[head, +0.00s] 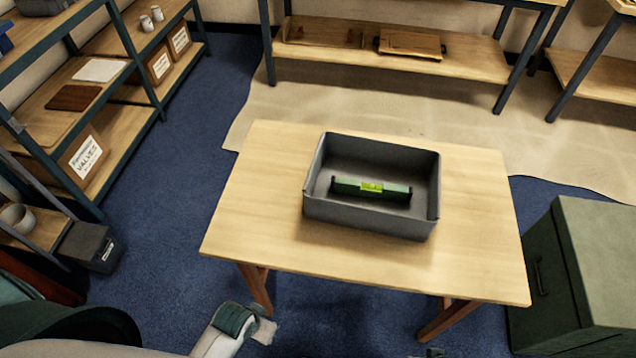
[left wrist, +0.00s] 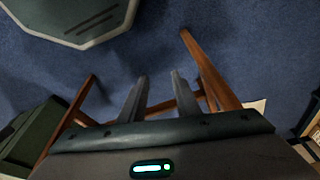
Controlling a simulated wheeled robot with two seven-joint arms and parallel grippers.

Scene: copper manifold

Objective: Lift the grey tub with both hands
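The grey tub (head: 370,220) stands upright on the wooden table (head: 265,205), slightly right of the table's middle. It is a rectangular, open-topped box. A dark green spirit level (head: 345,187) with a bright yellow-green vial lies inside it. My left gripper (head: 265,331) is low in front of the table, at the bottom of the head view, well away from the tub. In the left wrist view its two fingers (left wrist: 158,88) are apart with nothing between them. A small dark shape at the head view's bottom edge may be a bit of my right gripper (head: 434,352); its state is hidden.
The table's front edge and wooden legs (head: 257,287) lie between my left gripper and the tub. A green cabinet (head: 575,270) stands close by the table's right side. Shelves (head: 100,95) line the left, with a dark box (head: 92,246) near them. The tabletop around the tub is clear.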

